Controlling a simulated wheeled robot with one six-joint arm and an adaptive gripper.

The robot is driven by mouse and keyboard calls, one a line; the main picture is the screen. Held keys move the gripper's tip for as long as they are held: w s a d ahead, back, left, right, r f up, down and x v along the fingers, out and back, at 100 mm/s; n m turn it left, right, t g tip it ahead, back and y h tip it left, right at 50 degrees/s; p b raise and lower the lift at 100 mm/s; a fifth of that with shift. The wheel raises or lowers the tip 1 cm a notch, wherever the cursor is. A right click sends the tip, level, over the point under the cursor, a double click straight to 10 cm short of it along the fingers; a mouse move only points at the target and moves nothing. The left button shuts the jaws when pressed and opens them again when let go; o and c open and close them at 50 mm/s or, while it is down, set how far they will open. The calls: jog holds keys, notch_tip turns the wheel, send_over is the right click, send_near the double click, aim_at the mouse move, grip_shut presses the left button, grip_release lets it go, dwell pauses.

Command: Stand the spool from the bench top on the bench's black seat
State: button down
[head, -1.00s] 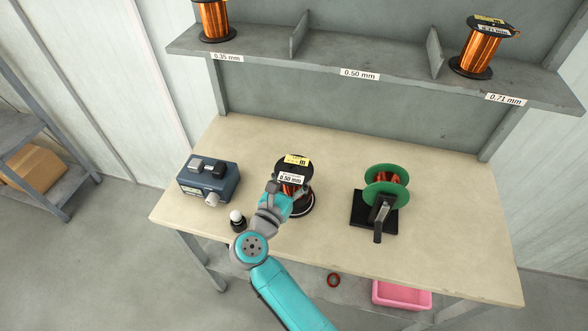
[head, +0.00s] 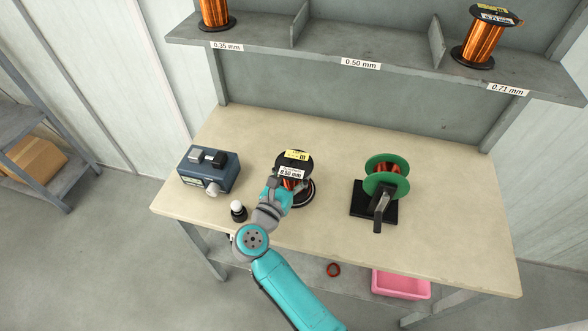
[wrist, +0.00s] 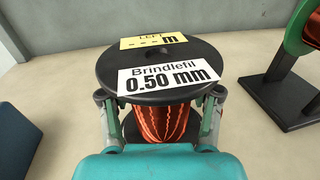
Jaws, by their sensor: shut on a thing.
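The spool (head: 294,162) has black flanges, copper wire, a yellow tag and a "0.50 mm" label. It is upright over the middle of the bench top (head: 335,150). My gripper (head: 281,189) is shut on it from the near side, below the top flange. In the wrist view the spool's top flange (wrist: 110,65) covers much of the picture, with my gripper's fingers (wrist: 160,118) on either side of the copper winding. A dark round rim shows under the spool in the head view; I cannot tell whether it is the lower flange or the black seat, or whether they touch.
A blue-grey box (head: 208,170) and a small white-topped black item (head: 238,210) are left. A green-flanged winder (head: 386,178) with a crank stands right. The shelf (head: 360,50) above holds other spools. A pink bin (head: 402,285) is below.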

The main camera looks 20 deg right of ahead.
jog(key=shift+f, duration=0.35)
jog(key=shift+c, duration=0.8)
grip_release()
jog(key=shift+f, duration=0.15)
jog(key=v, duration=1.2)
